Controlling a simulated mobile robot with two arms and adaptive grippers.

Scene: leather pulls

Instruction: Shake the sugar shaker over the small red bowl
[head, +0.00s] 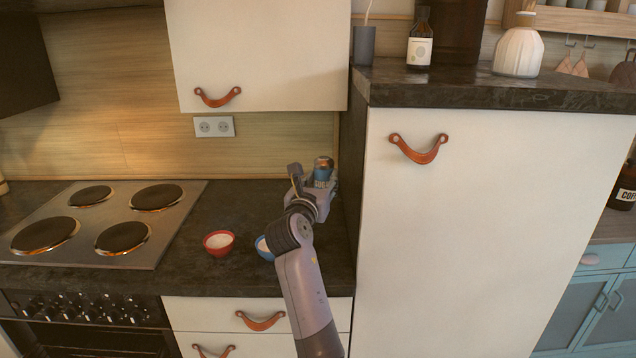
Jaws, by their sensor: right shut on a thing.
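The small red bowl (219,243) stands on the dark counter with pale contents in it. My right gripper (318,184) is shut on the sugar shaker (323,170), a small jar with a blue label and a brownish top. The shaker is about upright, held above the back right of the counter, to the right of and behind the red bowl, not over it. My left gripper is not in view.
A blue bowl (263,247) stands right of the red bowl, partly hidden by my right arm. The stove (100,222) with several hotplates is at left. A tall white cabinet (450,230) closes off the right side. The upper cabinet (260,50) hangs above.

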